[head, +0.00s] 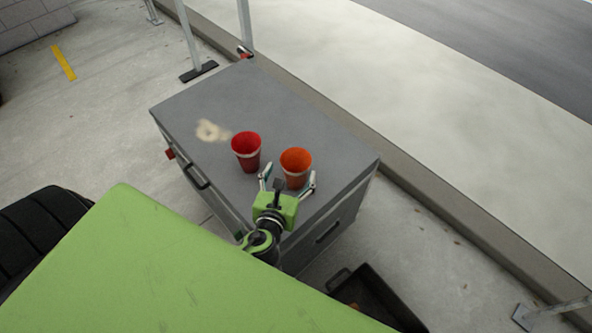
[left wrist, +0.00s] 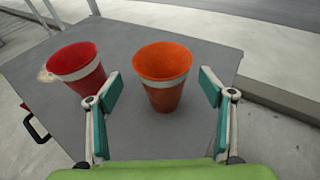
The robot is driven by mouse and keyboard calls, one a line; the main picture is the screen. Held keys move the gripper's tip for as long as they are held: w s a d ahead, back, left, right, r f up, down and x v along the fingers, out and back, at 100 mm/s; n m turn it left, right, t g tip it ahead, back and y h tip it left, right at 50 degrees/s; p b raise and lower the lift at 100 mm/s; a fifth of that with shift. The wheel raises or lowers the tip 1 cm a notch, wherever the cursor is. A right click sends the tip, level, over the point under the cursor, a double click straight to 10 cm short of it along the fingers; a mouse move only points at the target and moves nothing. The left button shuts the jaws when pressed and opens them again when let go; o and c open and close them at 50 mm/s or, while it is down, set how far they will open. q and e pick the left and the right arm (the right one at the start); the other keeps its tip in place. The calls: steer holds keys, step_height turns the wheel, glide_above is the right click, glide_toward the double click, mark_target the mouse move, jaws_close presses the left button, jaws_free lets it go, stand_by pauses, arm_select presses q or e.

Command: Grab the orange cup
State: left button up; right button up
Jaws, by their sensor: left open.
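The orange cup (head: 296,165) stands upright on the grey cabinet top (head: 255,95), near its front right corner. It has a pale band and also shows in the left wrist view (left wrist: 162,68). My left gripper (head: 288,181) is open, with its fingers spread on the near side of the orange cup. In the left wrist view the left gripper (left wrist: 158,100) has the cup ahead, between the lines of its two fingers, and the space directly between the fingers looks empty. Whether a finger touches the cup is unclear. My right gripper is not in view.
A red cup (head: 246,150) with a pale band stands just left of the orange cup, close to the left finger; it also shows in the left wrist view (left wrist: 78,67). The cabinet top behind the cups is clear. A dark open tray (head: 372,296) lies on the floor.

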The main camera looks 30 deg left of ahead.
mark_target(299, 155)
arm_select(q)
steer(key=x, duration=0.5)
steer(key=shift+w+d+r, duration=0.1)
steer(key=shift+w+d, duration=0.05)
steer(key=shift+w, duration=0.15)
steer(key=c, duration=1)
